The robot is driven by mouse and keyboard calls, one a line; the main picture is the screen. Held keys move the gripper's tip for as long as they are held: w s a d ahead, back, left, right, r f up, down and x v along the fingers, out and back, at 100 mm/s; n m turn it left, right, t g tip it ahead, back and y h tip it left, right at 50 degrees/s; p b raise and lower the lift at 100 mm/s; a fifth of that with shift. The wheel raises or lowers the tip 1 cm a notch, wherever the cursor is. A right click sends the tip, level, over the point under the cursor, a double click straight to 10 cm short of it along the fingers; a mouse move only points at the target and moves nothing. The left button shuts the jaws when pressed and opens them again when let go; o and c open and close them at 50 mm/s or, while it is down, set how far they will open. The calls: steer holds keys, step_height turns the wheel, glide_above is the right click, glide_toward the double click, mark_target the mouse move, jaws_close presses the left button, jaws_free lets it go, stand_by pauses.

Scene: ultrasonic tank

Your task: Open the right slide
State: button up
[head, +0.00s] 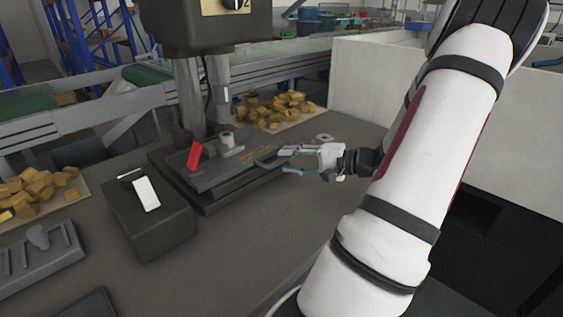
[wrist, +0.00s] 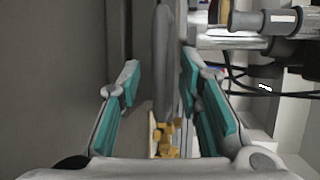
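The dark fixture (head: 215,184) stands on the bench under the column, with a flat slide plate on its top. A red block (head: 194,156) and a grey knob (head: 227,142) stand on the plate. My gripper (head: 284,160) is at the right end of the plate, fingers pointing left toward it. In the wrist view my gripper (wrist: 160,78) is open, teal pads apart. A grey rounded bar (wrist: 166,60) shows between the fingers with a gap on each side. It looks like the slide's end or handle; whether it touches a finger, I cannot tell.
Yellow blocks lie on a board (head: 318,113) behind and at left (head: 38,188). A dark box (head: 150,220) with a white-topped switch stands left of the fixture. A white wall panel (head: 375,85) is behind right. Bench in front of the fixture is clear.

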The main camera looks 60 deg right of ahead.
steer(key=shift+x, duration=1.4)
steer(key=shift+c, duration=0.2)
jaws_close()
steer(key=shift+s, duration=0.1)
steer(key=s+a, duration=0.1)
steer(key=s, duration=0.5)
steer(key=s+a+p, duration=0.1)
steer(key=s+a, duration=0.1)
steer(key=s, duration=0.4)
steer(key=s+a+p, duration=0.1)
steer(key=s, duration=0.5)
steer(key=shift+s+a, duration=0.3)
steer(key=shift+s, duration=0.1)
steer(key=shift+o, duration=0.2)
jaws_free()
